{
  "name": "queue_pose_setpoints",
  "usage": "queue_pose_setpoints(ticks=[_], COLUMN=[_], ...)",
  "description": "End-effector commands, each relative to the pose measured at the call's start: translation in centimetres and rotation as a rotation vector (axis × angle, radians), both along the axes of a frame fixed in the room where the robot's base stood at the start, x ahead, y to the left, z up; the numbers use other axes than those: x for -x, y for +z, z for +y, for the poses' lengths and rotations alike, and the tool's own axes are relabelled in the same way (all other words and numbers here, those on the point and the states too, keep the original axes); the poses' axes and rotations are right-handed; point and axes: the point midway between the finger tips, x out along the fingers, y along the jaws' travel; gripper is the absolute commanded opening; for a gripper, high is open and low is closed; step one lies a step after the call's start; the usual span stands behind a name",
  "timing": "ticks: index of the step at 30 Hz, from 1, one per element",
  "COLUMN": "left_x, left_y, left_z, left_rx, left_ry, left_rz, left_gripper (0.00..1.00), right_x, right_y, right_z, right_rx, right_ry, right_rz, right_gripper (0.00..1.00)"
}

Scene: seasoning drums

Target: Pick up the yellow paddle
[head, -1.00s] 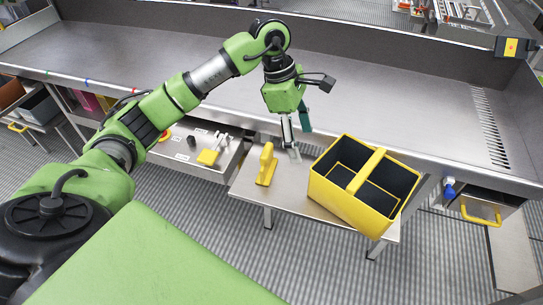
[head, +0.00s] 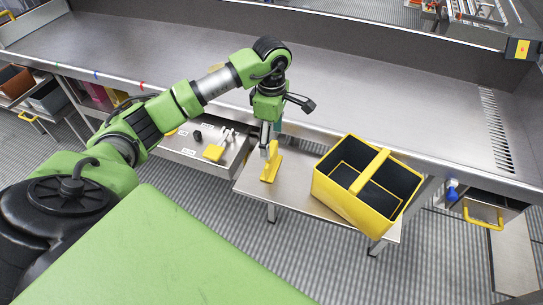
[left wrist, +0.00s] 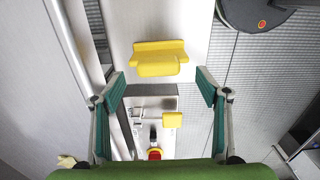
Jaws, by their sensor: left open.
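The yellow paddle (head: 271,165) stands on the small metal side table (head: 297,196), left of the yellow divided bin. In the left wrist view the paddle (left wrist: 160,58) shows ahead of my fingers, near the middle between them sideways. My left gripper (head: 268,149) is just above and beside the paddle's top in the head view. In the left wrist view my left gripper (left wrist: 160,76) is open, with green-padded fingers spread wide and nothing between them. Whether a finger touches the paddle cannot be told. My right gripper is not in view.
The yellow divided bin (head: 328,185) stands on the table's right part.

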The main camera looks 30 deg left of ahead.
Motion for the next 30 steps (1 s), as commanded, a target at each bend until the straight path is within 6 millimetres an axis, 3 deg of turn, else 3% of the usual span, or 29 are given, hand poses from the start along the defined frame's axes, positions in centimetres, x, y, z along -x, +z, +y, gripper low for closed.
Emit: queue_pose_setpoints(ticks=[4, 9, 17, 23, 30], left_x=[-0.1, -0.2, -0.2, -0.2, -0.2], left_y=[-2.0, -4.1, -4.4, -4.4, -4.4], left_z=[0.1, 0.2, 0.2, 0.2, 0.2], left_rx=[0.002, 0.001, 0.0, 0.0, 0.0], left_ry=[0.001, 0.0, -0.001, -0.001, -0.001], left_rz=[0.008, 0.003, 0.001, 0.001, 0.001], left_gripper=[0.68, 0.68, 0.68, 0.16, 0.14], right_x=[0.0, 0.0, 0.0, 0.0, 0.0], right_y=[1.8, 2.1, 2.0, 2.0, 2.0], right_z=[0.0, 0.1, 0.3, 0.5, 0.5], right_rx=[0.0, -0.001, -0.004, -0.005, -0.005], right_ry=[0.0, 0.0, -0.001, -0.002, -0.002], right_rz=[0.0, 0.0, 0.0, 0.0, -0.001], right_gripper=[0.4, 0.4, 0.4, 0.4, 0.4])
